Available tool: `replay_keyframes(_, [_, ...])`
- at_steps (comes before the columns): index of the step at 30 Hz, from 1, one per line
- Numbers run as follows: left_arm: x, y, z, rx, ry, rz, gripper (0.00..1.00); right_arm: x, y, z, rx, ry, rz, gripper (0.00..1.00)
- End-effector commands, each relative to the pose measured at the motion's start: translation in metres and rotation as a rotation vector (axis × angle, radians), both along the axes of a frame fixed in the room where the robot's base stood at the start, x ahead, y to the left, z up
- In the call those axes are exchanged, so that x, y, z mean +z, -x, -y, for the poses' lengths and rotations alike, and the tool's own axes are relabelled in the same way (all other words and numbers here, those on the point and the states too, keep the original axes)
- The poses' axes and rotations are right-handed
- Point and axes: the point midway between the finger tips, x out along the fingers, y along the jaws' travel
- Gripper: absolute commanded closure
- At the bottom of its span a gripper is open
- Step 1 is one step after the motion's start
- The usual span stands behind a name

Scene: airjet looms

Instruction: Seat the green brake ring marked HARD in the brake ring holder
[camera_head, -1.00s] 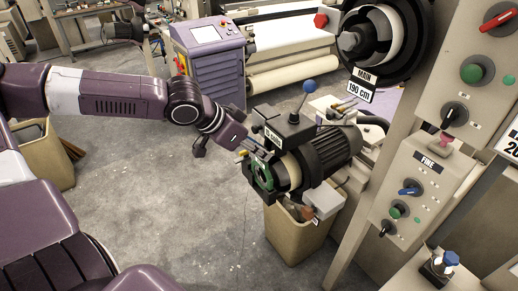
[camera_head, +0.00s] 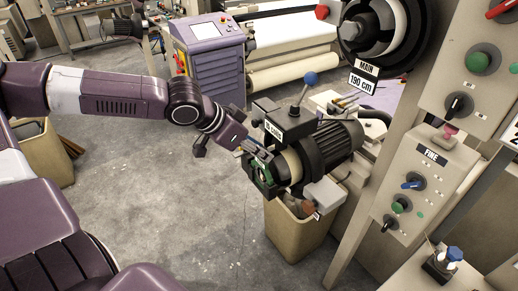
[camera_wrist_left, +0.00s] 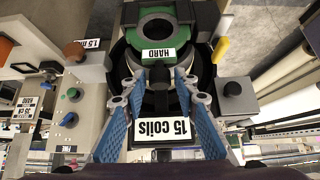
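The green brake ring marked HARD (camera_wrist_left: 158,54) is at the top of the left wrist view, in front of a dark round part on the motor unit. In the head view the green ring (camera_head: 262,176) is on the unit's left face, partly behind my fingers. My left gripper (camera_head: 257,155) is right at it; in the wrist view its two blue-padded fingers (camera_wrist_left: 157,76) flank the HARD label. The fingers stand apart, but I cannot tell whether they press on the ring. The holder's seat is mostly covered, so I cannot tell how deep the ring sits. My right gripper is not visible.
The motor unit (camera_head: 330,147) carries a "15 coils" label (camera_wrist_left: 150,129) and a blue-knobbed lever (camera_head: 309,78). A beige bin (camera_head: 293,238) stands below it. The control panel (camera_head: 425,180) is at the right. Open concrete floor (camera_head: 180,220) lies to the left.

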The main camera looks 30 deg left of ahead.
Motion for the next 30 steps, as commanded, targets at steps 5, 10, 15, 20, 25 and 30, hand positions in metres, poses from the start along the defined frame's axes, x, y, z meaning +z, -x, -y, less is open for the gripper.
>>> replay_keyframes(5, [0.0, 0.0, 0.0, 0.0, 0.0, 0.0, 0.6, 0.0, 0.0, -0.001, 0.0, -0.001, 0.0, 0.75])
replay_keyframes(10, [0.0, 0.0, 0.0, 0.0, 0.0, -0.001, 0.6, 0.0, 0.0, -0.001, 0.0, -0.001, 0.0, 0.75])
replay_keyframes(15, [0.004, 0.001, -0.001, 0.004, 0.002, 0.003, 0.6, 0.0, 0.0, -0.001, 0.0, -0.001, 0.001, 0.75])
replay_keyframes(20, [0.011, 0.006, -0.005, 0.008, 0.002, 0.005, 0.6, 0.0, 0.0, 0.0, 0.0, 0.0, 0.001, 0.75])
replay_keyframes(25, [0.019, 0.013, -0.006, 0.003, 0.003, 0.004, 0.6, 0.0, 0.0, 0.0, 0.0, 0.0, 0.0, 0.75])
replay_keyframes(30, [0.026, 0.017, -0.007, 0.0, -0.001, 0.004, 0.6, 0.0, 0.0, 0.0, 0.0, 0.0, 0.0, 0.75])
